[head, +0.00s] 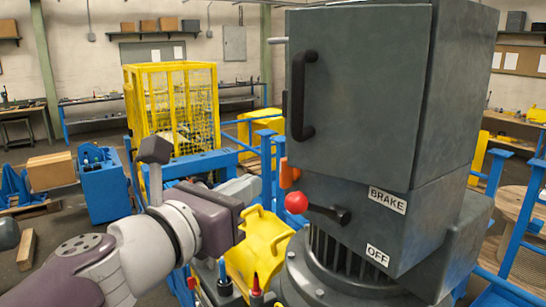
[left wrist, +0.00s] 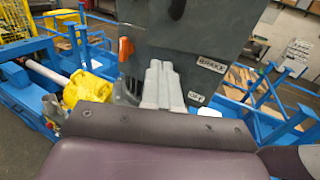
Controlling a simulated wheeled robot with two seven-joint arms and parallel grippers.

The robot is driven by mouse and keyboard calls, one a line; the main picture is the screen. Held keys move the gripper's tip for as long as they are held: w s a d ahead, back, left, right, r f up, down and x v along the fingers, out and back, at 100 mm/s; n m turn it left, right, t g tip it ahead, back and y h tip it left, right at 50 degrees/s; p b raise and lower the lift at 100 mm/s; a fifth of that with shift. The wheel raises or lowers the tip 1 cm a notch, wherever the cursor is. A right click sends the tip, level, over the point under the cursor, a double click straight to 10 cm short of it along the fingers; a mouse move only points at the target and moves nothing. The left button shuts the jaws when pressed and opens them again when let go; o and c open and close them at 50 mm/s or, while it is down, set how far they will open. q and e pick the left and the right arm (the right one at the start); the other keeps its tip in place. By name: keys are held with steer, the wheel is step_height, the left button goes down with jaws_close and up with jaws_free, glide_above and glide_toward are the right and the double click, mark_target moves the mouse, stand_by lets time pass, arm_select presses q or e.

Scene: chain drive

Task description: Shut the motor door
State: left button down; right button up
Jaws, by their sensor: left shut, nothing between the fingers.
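The motor door (head: 362,95) is the large grey front panel of the motor box, with a black upright handle (head: 301,95) at its left. It looks nearly flush with the box, but I cannot tell whether a gap is left. In the left wrist view, the lower part of the grey box (left wrist: 185,55) fills the upper middle. My left gripper (head: 252,186) is left of the box and below the handle, fingers pointing towards the box. Its light grey fingers (left wrist: 160,75) are together and empty. I cannot tell whether they touch the box. My right gripper is not in view.
Below the door are a lever with a red knob (head: 296,202), an orange part (head: 288,173) and BRAKE (head: 388,201) and OFF (head: 377,256) labels. A yellow guard (head: 262,245) is beside the motor. Blue rails (head: 513,240) and a yellow mesh cage (head: 190,105) stand around.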

mark_target(301, 156)
arm_select(q)
steer(key=x, duration=1.1)
steer(key=shift+w+d, duration=0.2)
steer(key=shift+w, duration=0.1)
steer(key=shift+w+d+r, duration=0.1)
steer(key=shift+w+d, duration=0.05)
steer(key=shift+w, duration=0.25)
steer(key=shift+w+d, duration=0.1)
steer(key=shift+d, duration=0.05)
